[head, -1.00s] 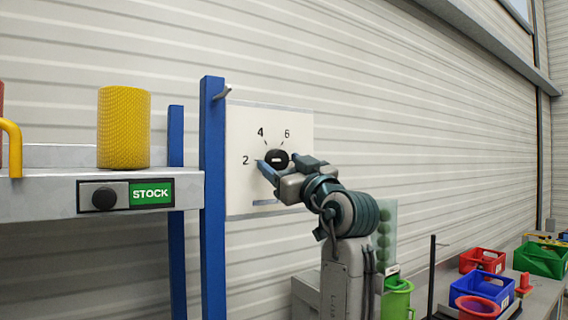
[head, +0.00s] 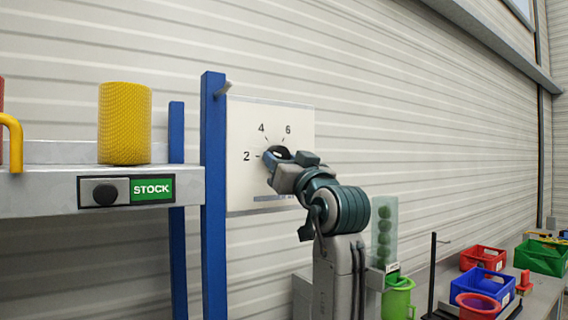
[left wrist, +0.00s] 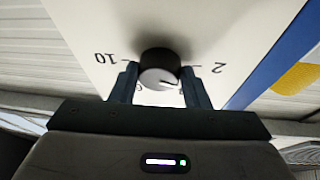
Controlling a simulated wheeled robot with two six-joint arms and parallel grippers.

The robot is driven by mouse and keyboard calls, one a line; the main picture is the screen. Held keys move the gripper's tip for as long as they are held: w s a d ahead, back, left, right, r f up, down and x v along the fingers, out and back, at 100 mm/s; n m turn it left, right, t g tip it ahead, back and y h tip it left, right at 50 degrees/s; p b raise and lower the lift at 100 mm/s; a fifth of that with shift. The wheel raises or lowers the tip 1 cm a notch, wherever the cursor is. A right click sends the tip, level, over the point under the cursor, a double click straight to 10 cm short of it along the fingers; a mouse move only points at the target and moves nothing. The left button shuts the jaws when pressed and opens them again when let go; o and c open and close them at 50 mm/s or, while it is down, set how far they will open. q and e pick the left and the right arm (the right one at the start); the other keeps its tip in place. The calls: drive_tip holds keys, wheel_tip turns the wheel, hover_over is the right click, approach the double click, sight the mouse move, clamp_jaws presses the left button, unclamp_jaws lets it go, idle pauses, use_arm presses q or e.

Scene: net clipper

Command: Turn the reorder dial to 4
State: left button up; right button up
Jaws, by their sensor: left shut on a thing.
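The reorder dial (head: 282,153) is a dark round knob on a pale panel (head: 248,185), with the numbers 2, 4 and 6 around it. That view shows the panel upside down, with 10 at left and 2 at right. My left gripper (head: 279,159) is shut on the knob. The fingers hide part of the dial and some numbers, so the exact pointer reading is unclear. My right gripper is not in view.
A blue post (head: 213,200) stands just left of the panel. A shelf (head: 40,190) holds a yellow cylinder (head: 125,123) and bears a STOCK label (head: 152,189). At lower right, a bench carries red (head: 482,258), blue (head: 490,282) and green (head: 541,258) bins.

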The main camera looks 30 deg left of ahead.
use_arm(q)
drive_tip(key=m, duration=0.2)
drive_tip(key=m+t+h, duration=0.1)
drive_tip(key=m, duration=0.1)
drive_tip(key=m+t+h+p, duration=0.1)
drive_tip(key=m, duration=0.1)
drive_tip(key=shift+s+a+r, duration=0.1)
drive_tip(key=shift+s+r, duration=0.1)
drive_tip(key=shift+r, duration=0.05)
drive_tip(key=shift+s+r+m+t+h+p, duration=0.15)
drive_tip(key=shift+m+h+p, duration=0.35)
drive_tip(key=shift+m, duration=0.8)
drive_tip(key=shift+w+f+m+t+h+p, duration=0.15)
drive_tip(key=shift+m+h+p, duration=0.35)
drive_tip(key=shift+m, duration=0.8)
drive_tip(key=shift+s+m, duration=0.1)
drive_tip(key=shift+m, duration=0.2)
drive_tip(key=o, duration=1)
drive_tip(key=shift+c, duration=0.2)
